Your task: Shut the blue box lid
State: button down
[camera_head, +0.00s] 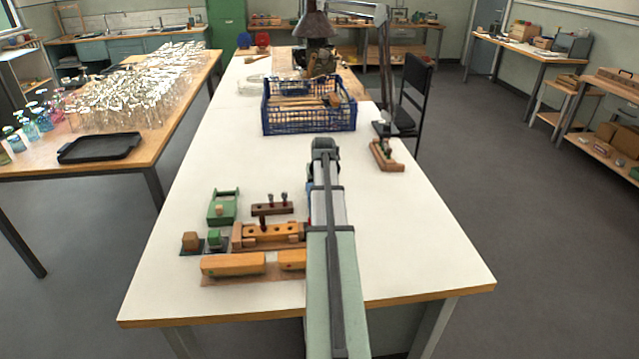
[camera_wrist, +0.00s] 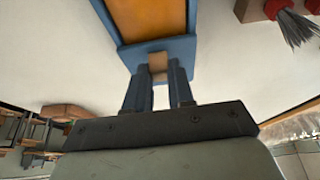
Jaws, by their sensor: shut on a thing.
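The blue box lid (camera_wrist: 185,49) shows at the top of the wrist view as a blue edge around an orange-yellow panel (camera_wrist: 150,14). A small tan wooden tab (camera_wrist: 158,63) stands at its near edge. My gripper (camera_wrist: 158,77) has its two dark fingers closed on this tab, one on each side. I cannot tell how far the lid is open, as most of the box is out of the wrist view. In the head view my own arm covers the box and my fingertips.
Left of my arm on the white table (camera_head: 190,295) are a green box (camera_head: 223,207), a dark red rack (camera_head: 272,208), an orange wooden block (camera_head: 232,264) and small blocks. A blue crate (camera_head: 308,122) stands farther back. A wooden piece (camera_head: 386,157) lies right. The table's right front is clear.

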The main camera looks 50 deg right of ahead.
jog(key=s+a, duration=0.5)
jog(key=shift+s+a, duration=0.25)
jog(key=shift+a, duration=0.05)
jog(key=c, duration=1)
grip_release()
jog(key=shift+o, duration=0.2)
jog(key=shift+r, duration=0.1)
jog(key=v, duration=1.3)
jog(key=shift+r, duration=0.3)
jog(key=shift+s+a, duration=0.1)
